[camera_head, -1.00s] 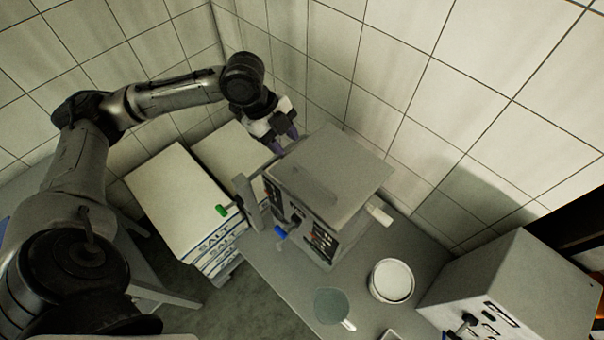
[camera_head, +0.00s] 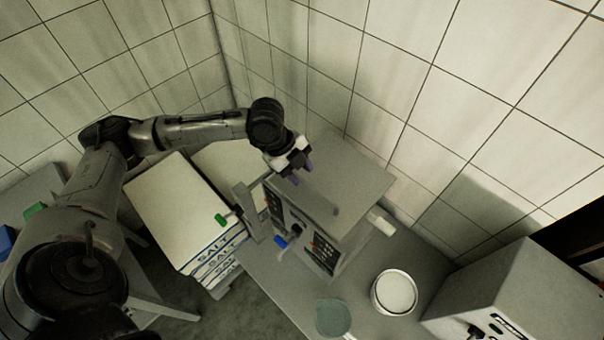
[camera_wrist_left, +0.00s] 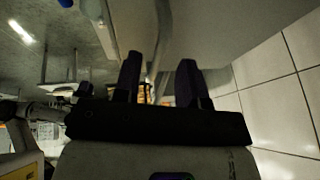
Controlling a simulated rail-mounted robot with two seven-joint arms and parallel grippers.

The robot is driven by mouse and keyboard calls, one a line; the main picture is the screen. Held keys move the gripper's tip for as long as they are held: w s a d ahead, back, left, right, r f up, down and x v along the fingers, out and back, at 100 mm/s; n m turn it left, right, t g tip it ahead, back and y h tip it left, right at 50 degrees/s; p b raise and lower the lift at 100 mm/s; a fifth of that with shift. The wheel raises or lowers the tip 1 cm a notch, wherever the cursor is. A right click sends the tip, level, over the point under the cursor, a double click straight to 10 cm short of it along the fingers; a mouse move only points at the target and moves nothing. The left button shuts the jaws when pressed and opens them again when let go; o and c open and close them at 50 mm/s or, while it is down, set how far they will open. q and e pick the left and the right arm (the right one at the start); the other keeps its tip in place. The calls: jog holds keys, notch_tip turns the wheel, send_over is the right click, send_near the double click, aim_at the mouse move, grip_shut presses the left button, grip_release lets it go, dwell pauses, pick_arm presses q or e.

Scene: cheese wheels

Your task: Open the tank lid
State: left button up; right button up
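The tank is a grey box on the table, with dark control panels (camera_head: 322,250) on its front. Its flat grey lid (camera_head: 345,185) lies level on top and looks closed. My left gripper (camera_head: 302,173) is over the lid's back-left part, pointing down; I cannot tell whether it touches. In the left wrist view its two dark fingers (camera_wrist_left: 158,80) stand apart with nothing gripped between them, and a broad grey surface fills the area beyond. My right gripper is not in view.
A white round container (camera_head: 394,292) and a greenish strainer-like dish (camera_head: 332,318) stand on the grey table. Stacked salt boxes (camera_head: 180,210) are left of the tank. A grey machine (camera_head: 490,290) is at right. Tiled walls close off the back.

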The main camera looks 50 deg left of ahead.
pick_arm(q)
jog(key=shift+x, duration=1)
grip_shut()
